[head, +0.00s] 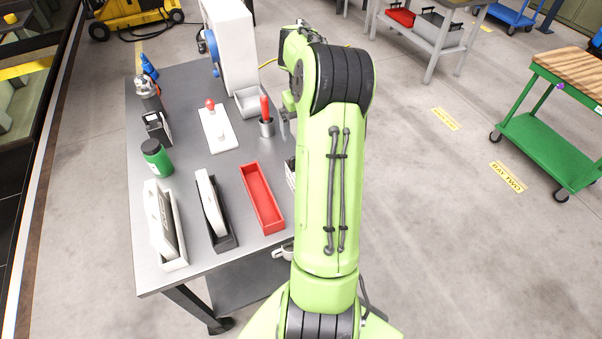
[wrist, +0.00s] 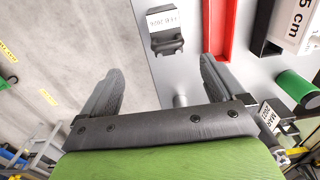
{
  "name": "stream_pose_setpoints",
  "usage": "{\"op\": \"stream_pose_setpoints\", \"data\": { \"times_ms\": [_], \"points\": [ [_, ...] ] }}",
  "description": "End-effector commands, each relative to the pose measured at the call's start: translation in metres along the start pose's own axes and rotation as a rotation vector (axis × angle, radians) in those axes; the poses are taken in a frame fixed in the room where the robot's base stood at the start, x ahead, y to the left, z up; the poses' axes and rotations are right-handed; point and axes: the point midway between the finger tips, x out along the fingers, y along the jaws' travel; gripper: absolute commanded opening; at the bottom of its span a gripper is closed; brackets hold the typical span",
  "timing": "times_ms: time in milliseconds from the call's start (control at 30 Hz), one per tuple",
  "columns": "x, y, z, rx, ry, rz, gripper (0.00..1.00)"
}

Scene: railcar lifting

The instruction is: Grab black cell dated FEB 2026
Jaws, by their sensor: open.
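In the wrist view, a black cell (wrist: 168,43) with a white label lies on the grey table near the top. Its print is upside down and small, and seems to read FEB 2026. My gripper (wrist: 161,68) is open and empty, its fingertips apart from this cell, which lies ahead of the gap between them. A second black cell (wrist: 272,113), labelled MAR 2027, is at the right, outside the right finger. In the head view a black cell (head: 156,128) stands at the table's left; my arm hides most of the area right of the red tray.
The grey table (head: 215,165) holds a red tray (head: 262,198), a black tray (head: 228,242) and a white tray (head: 176,264) with upright contents, a green can (head: 157,158), and a cup with a red-handled tool (head: 266,126).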

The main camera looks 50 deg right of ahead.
Motion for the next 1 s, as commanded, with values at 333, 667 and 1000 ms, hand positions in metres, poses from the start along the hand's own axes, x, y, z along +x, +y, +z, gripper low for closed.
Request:
{"op": "stream_pose_setpoints", "data": {
  "times_ms": [333, 667, 1000],
  "points": [
    [0.084, -0.002, 0.001, -0.002, -0.002, -0.001, 0.96],
    [0.134, -0.004, -0.001, -0.003, -0.003, -0.002, 0.96],
    [0.142, -0.004, -0.001, -0.003, 0.001, 0.001, 0.88]
  ]
}}
